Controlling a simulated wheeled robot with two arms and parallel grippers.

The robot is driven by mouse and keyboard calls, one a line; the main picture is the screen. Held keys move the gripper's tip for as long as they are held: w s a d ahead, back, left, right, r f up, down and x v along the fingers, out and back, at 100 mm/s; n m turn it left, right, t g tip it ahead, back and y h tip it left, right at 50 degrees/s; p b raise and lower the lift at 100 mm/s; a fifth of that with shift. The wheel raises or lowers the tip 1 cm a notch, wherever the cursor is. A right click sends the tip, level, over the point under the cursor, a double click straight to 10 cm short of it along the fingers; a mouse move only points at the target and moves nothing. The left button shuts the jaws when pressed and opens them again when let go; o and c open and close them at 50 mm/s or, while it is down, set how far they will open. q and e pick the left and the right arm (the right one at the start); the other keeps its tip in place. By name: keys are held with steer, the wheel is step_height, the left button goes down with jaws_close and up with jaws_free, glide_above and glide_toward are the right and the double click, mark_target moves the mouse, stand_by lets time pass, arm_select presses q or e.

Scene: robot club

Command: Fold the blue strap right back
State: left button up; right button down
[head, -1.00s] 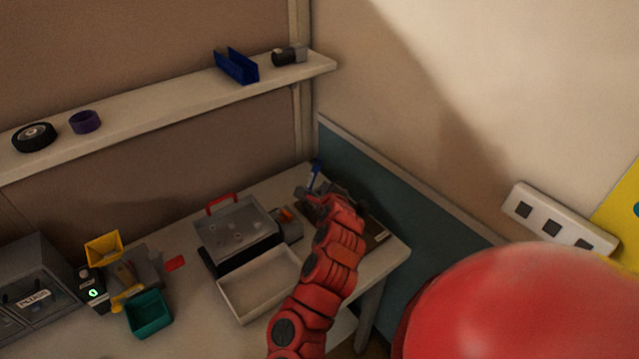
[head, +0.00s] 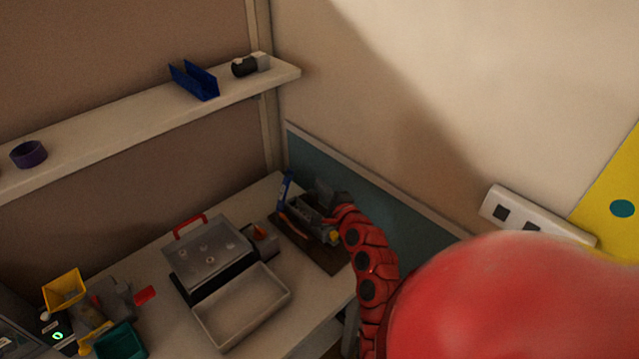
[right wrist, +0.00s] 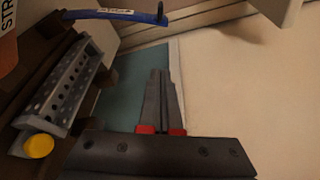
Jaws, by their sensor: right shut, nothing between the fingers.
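The blue strap (head: 286,185) sticks up at the back end of a grey perforated metal channel (head: 308,217) in the head view. In the right wrist view the strap (right wrist: 120,15) crosses the top left, with a pale label on it. It stands raised, apart from the channel's top. My right gripper (right wrist: 160,72) is shut and empty, to the right of the channel and clear of the strap. In the head view my right gripper (head: 326,191) is small and dark beside the channel, with its fingertips hard to make out. My left gripper is out of view.
The channel, with a yellow knob (right wrist: 39,146), sits on a dark board (head: 318,251) at the table's right end. The teal wall panel (head: 400,205) is close on the right. A clear-lidded case (head: 212,255) and an open tray (head: 240,310) stand to the left.

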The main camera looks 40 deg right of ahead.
mark_target(288, 175)
steer(key=w+a+p, duration=0.2)
steer(key=w+p, duration=0.3)
steer(key=w, duration=0.1)
steer(key=shift+w+r, duration=0.3)
steer(key=shift+w, duration=0.1)
steer(key=a+n, duration=0.1)
steer(key=a+r+n+b, duration=0.1)
steer(key=a, duration=0.1)
steer(key=shift+s+a+t+h, duration=0.1)
steer(key=shift+t+h, duration=0.2)
steer(key=shift+t, duration=0.1)
steer(key=shift+a+r+n, duration=0.1)
steer(key=shift+r+n, duration=0.1)
steer(key=shift+n, duration=0.1)
steer(key=shift+s+f, duration=0.1)
